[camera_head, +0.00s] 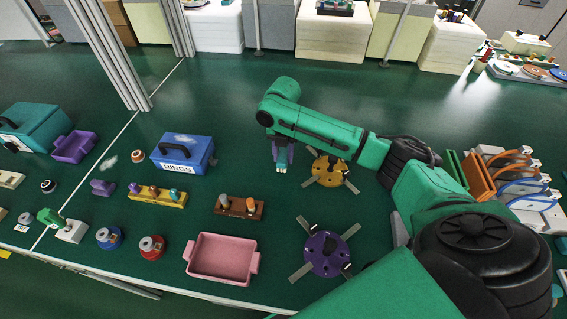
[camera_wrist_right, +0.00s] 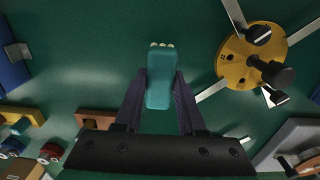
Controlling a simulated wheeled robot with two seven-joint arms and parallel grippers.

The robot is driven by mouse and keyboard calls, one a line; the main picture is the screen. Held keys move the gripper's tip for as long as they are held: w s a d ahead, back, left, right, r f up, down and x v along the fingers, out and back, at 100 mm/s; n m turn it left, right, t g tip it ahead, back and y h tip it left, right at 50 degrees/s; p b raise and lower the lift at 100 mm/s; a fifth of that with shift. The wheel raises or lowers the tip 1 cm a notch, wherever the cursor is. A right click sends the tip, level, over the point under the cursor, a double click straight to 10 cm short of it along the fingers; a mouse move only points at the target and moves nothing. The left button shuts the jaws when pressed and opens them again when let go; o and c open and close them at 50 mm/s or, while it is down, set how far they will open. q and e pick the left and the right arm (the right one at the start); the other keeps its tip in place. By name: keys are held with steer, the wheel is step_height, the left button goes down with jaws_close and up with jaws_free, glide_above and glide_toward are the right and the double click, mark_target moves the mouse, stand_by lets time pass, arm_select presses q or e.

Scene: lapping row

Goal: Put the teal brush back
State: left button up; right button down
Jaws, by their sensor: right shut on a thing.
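My right gripper (camera_head: 282,160) hangs over the green bench, right of the blue box and left of the yellow disc. In the right wrist view my right gripper (camera_wrist_right: 161,95) is shut on the teal brush (camera_wrist_right: 159,82), whose pale tips point away from the palm. In the head view only the brush's pale end (camera_head: 281,170) shows below the fingers. A brown rack (camera_head: 238,212) with a grey and an orange piece stands nearer and to the left; part of it shows in the wrist view (camera_wrist_right: 92,118). My left gripper is out of view.
A yellow rack (camera_head: 158,198) with several pieces and the blue RINGS box (camera_head: 181,155) stand left. A pink tray (camera_head: 222,258) is at the front. The yellow disc (camera_head: 329,171) and purple disc (camera_head: 326,252) with metal arms lie right. Bare bench lies beyond my gripper.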

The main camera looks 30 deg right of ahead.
mark_target(283, 155)
steer(key=shift+f, duration=2)
steer(key=shift+f, duration=0.1)
steer(key=c, duration=0.5)
jaws_free()
step_height(283, 155, up, 12)
steer(key=shift+r, duration=0.15)
